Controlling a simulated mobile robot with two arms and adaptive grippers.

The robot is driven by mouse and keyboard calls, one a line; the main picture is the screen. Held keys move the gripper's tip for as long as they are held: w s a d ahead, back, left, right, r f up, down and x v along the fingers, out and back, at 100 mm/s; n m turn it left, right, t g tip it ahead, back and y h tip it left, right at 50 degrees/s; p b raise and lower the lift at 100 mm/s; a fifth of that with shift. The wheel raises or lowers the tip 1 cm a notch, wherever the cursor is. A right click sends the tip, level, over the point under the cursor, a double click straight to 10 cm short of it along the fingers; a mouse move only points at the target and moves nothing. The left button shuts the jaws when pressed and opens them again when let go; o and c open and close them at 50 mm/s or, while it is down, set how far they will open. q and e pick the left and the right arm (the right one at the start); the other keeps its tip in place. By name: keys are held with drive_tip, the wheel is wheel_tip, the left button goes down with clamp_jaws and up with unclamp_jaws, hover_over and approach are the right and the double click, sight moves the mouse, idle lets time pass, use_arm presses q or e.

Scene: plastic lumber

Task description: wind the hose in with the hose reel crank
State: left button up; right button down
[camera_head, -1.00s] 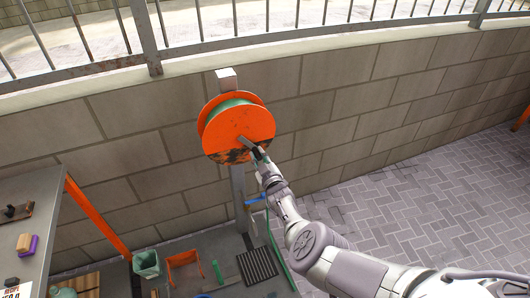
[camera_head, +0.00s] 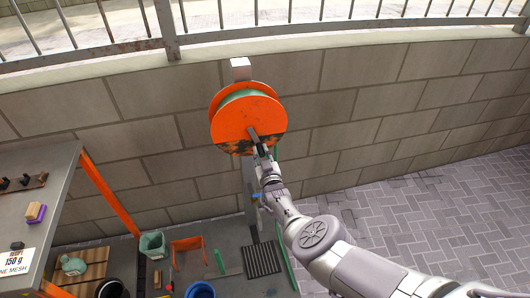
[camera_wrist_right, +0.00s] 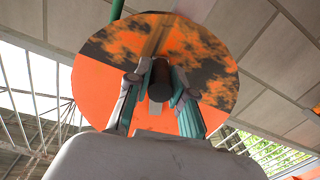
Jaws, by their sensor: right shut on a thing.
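The hose reel (camera_head: 233,120) is orange with green hose wound between its discs, on a grey post (camera_head: 249,190) by the block wall. The disc has a dark, worn patch. A grey crank arm (camera_head: 253,135) slants down and right across its face. My right gripper (camera_head: 263,152) is shut on the crank handle at its end; in the right wrist view the dark handle (camera_wrist_right: 160,82) sits between my fingers, with the orange disc (camera_wrist_right: 95,85) behind. Green hose (camera_head: 286,262) hangs below, partly hidden by my arm. My left gripper is not in view.
A grey table (camera_head: 50,205) with orange legs stands at left. Below the reel are a green bin (camera_head: 152,243), an orange frame (camera_head: 190,243), a black grate (camera_head: 262,260) and a blue bucket (camera_head: 200,290). The paved floor (camera_head: 400,220) at right is clear.

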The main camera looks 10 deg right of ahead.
drive_tip(key=shift+f, duration=0.1)
idle(0.3)
drive_tip(key=c, duration=1)
unclamp_jaws()
drive_tip(key=shift+d, duration=0.1)
